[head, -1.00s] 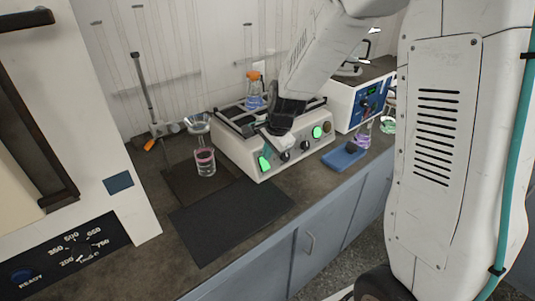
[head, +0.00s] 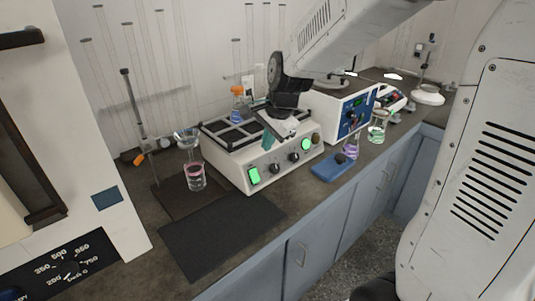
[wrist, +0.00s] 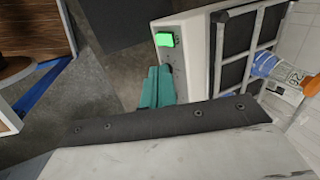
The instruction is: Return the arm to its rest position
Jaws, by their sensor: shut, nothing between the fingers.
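In the wrist view the closed fingers (wrist: 157,88) point up the picture, beside the shaker's lit green switch (wrist: 165,40). My arm comes in from the upper right and hides part of the shaker top. I cannot tell whether the fingertips touch the panel.
An orange-capped bottle with blue liquid (head: 237,106) stands at the shaker's back. A beaker with pink liquid (head: 195,177) stands to its left. A blue pad (head: 333,167) and a flask with purple liquid (head: 351,147) are to the right. The dark mat (head: 220,232) is bare.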

